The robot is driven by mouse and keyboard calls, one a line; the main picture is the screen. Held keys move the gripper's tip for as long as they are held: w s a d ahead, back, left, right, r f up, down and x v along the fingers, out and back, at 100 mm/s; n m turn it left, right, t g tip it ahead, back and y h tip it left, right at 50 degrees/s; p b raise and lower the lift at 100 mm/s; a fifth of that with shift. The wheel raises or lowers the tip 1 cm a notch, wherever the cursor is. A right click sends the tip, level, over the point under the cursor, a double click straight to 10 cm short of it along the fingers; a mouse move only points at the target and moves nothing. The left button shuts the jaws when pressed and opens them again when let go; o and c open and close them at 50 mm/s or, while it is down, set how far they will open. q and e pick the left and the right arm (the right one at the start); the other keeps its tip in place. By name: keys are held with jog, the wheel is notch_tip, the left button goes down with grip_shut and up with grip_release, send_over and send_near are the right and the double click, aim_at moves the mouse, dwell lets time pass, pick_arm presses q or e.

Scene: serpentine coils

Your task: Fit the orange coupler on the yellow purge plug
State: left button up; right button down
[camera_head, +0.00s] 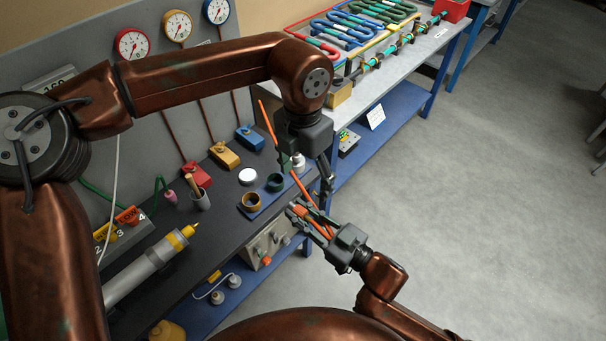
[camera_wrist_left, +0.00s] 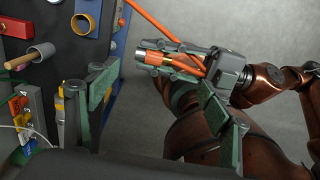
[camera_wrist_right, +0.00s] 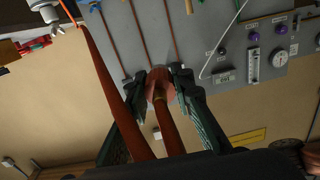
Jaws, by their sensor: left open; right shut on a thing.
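The orange coupler (camera_head: 300,211) is in my right gripper (camera_head: 308,217), whose jaws are shut on it. In the left wrist view the coupler (camera_wrist_left: 157,58) shows a silvery end past the fingertips, and an orange hose (camera_wrist_left: 150,18) runs by it. In the right wrist view a reddish thing (camera_wrist_right: 158,82) sits between the fingers. My left gripper (camera_head: 310,172) is open and empty, above the bench edge close to the right gripper. A grey cylinder with a yellow band and yellow tip (camera_head: 191,230) lies on the bench, apart from both grippers. I cannot tell whether that tip is the purge plug.
A gauge panel (camera_head: 90,55) stands behind.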

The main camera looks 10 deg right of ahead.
aim_at(302, 209)
pick_arm(q)
jog(key=f, duration=1.1)
jog(key=shift+a+f, duration=0.2)
jog(key=shift+a, duration=0.1)
jog(key=shift+c, duration=0.4)
jog(key=c, duration=1.1)
jog(key=shift+c, duration=0.7)
pick_arm(e)
jog(key=c, duration=1.6)
grip_release()
